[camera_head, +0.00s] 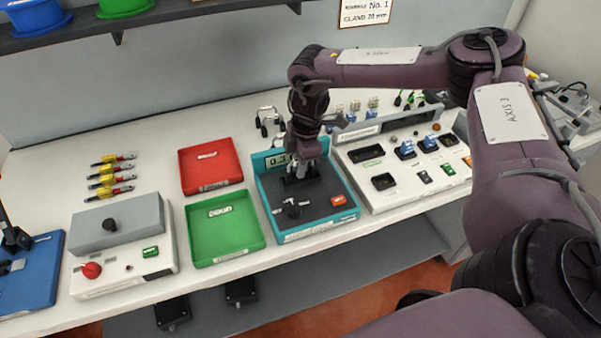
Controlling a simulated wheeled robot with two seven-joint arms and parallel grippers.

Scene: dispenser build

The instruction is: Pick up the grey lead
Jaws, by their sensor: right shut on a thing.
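My right gripper (301,171) reaches down over the teal-rimmed dark tray (318,205), just in front of its small display. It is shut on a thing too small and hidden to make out. A light grey, arched piece (268,118), which may be a grey lead, stands on the bench behind the tray, left of the gripper. A small pale piece with a dark knob (292,208) sits on the tray floor below the gripper. I cannot tell whether it is part of a lead. My left gripper is not in view.
A red tray (211,166) and a green tray (225,229) lie to the left. Several yellow-handled items (112,175) lie farther left, behind a grey-topped box (118,225). A white switch panel (405,165) stands to the right. Bare bench shows behind the trays.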

